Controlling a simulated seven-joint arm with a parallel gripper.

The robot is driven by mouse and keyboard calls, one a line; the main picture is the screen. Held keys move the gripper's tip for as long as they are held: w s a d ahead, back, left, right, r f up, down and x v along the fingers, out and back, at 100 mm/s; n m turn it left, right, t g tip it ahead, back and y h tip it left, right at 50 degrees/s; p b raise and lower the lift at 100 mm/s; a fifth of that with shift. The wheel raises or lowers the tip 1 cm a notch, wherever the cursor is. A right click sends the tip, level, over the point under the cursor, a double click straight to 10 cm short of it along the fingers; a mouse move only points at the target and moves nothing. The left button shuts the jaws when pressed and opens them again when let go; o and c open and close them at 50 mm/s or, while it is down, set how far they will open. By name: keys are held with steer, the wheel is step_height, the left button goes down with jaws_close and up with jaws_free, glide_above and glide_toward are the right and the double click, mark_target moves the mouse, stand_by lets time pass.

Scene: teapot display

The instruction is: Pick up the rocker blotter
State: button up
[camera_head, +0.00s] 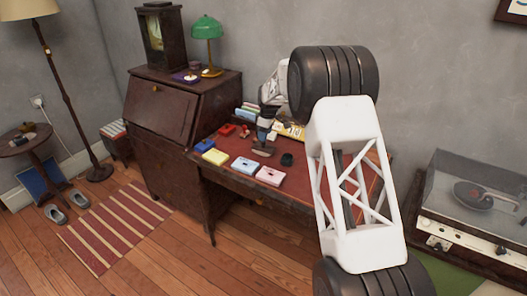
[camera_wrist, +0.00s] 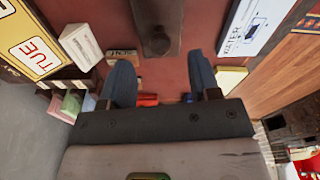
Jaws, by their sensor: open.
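The rocker blotter (camera_wrist: 157,14) is a dark brown wooden piece with a round knob. In the wrist view it reaches from the top edge down to just ahead of and between my fingertips. In the head view it shows as a dark shape (camera_head: 262,152) on the red desk top, right below my gripper (camera_head: 264,138). My gripper (camera_wrist: 161,68) is open and points down, its two blue-grey fingers apart with nothing held between them. Whether the fingers touch the blotter cannot be told.
On the desk top (camera_head: 310,185) lie a yellow box (camera_head: 215,156), a light blue box (camera_head: 244,165), a pink box (camera_head: 270,175) and a dark small object (camera_head: 287,159). Red items (camera_head: 227,130) and a calendar (camera_wrist: 30,40) stand farther back. A record player (camera_head: 470,200) is at right.

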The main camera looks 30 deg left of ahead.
steer(key=shift+s+a+f, duration=0.1)
steer(key=shift+a+f, duration=0.05)
steer(key=shift+f, duration=1.15)
steer(key=shift+a+f, duration=0.15)
steer(key=shift+f, duration=1.15)
steer(key=shift+c, duration=0.2)
jaws_close()
steer(key=shift+r, duration=0.25)
steer(key=shift+r, duration=1.6)
steer(key=shift+s+d+r, duration=0.25)
steer(key=shift+s+d, duration=1.5)
steer(key=shift+s, duration=0.25)
steer(key=shift+s+d+r, duration=0.2)
steer(key=shift+s+d, duration=1.6)
steer(key=shift+s, duration=0.15)
steer(key=shift+s+d+r, duration=0.25)
steer(key=shift+s+d, duration=1.5)
steer(key=shift+s, duration=0.25)
